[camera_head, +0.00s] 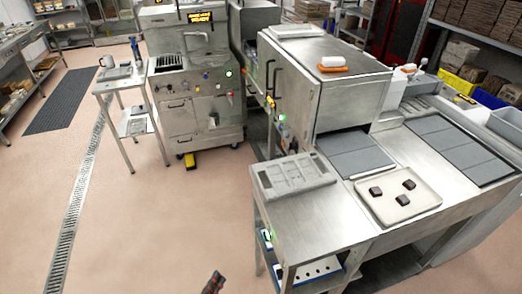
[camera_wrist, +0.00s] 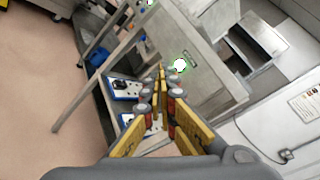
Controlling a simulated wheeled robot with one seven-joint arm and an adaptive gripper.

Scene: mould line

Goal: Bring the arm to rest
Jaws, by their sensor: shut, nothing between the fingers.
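My gripper (camera_wrist: 160,72) shows in the wrist view with its yellow fingers together and nothing between them. It points toward the side of a steel bench, with the lower shelf beyond the fingertips. In the head view only a small dark and red piece, likely the tip of my gripper (camera_head: 213,283), shows at the bottom edge, over the floor and left of the bench (camera_head: 315,220). It appears apart from the bench. The rest of my arm is out of view there.
On the bench are a grey mould (camera_head: 292,175) and a pale tray (camera_head: 425,200) with three dark pieces. A steel machine (camera_head: 325,85) stands behind. A small side table (camera_head: 125,84) and floor drain (camera_head: 84,190) are at left. The pink floor between (camera_head: 165,220) is clear.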

